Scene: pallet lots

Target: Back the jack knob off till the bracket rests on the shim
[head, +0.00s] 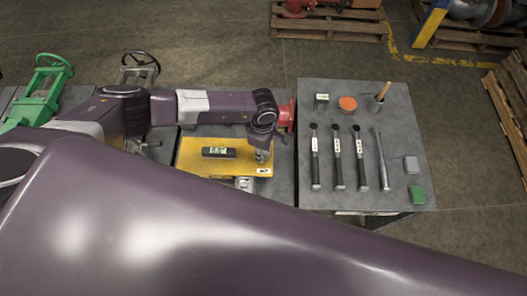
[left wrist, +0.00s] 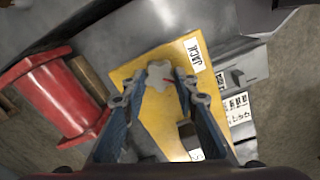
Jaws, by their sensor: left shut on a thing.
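The yellow bracket (head: 190,162) lies on the grey bench, with a small digital display (head: 218,152) on it; its digits are too small to read surely. In the left wrist view the bracket (left wrist: 150,115) carries a JACK label (left wrist: 194,54). The grey lobed jack knob (left wrist: 160,75) stands beside that label. My left gripper (left wrist: 158,92) is around the knob, shut on it, with a finger on each side; in the head view the gripper (head: 262,155) points down at the bracket's right end. I cannot make out the shim or any gap under the bracket.
A grey block (head: 244,184) shows at the bracket's front edge. A red flanged part (head: 286,115) is close beside my left wrist. The right-hand table (head: 310,205) holds several tools. A green valve (head: 40,95) stands at left. My purple arm hides the foreground.

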